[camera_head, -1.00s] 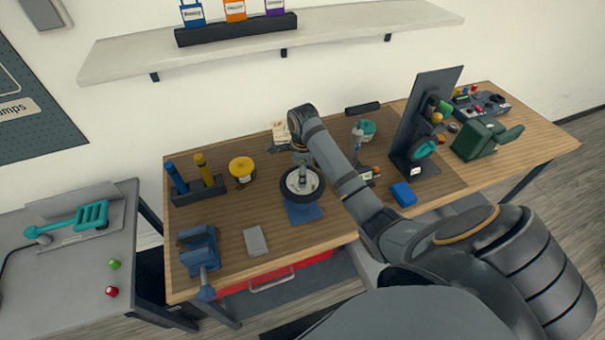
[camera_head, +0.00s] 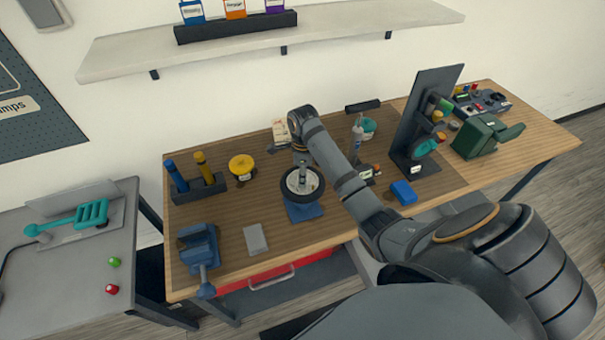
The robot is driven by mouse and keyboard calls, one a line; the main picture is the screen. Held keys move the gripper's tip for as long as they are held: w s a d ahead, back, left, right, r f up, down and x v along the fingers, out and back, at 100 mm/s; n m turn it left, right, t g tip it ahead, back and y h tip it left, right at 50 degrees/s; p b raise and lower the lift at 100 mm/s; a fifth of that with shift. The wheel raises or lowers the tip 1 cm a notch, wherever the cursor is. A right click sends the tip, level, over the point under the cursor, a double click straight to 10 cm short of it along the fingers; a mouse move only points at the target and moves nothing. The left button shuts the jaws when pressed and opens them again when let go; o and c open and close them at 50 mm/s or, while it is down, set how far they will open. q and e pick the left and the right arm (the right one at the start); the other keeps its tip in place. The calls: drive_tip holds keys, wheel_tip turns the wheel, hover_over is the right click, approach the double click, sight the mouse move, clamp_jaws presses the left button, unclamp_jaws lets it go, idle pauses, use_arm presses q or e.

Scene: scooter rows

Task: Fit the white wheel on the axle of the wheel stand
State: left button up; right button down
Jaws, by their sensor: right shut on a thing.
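The white wheel (camera_head: 292,189), with a white hub and a black tyre, lies flat on top of or just over the blue wheel stand (camera_head: 305,213). My right gripper (camera_head: 302,184) points straight down at the middle of the wheel and is shut on it. The wheel and gripper hide the axle, so I cannot tell how far the wheel sits on it. My left gripper is not in view.
A yellow round part (camera_head: 242,165) and a rack with blue and yellow handles (camera_head: 205,189) stand at the left. A blue vise (camera_head: 199,246) and grey block (camera_head: 255,239) are nearer. A blue box (camera_head: 404,193) and dark upright panel (camera_head: 425,120) stand right.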

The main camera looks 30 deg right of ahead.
drive_tip(key=shift+f+b, duration=1)
drive_tip(key=shift+f, duration=2.7)
drive_tip(key=c, duration=0.9)
unclamp_jaws()
wheel_tip(320, 180, up, 8)
drive_tip(key=shift+f, duration=0.25)
drive_tip(key=shift+s, duration=0.1)
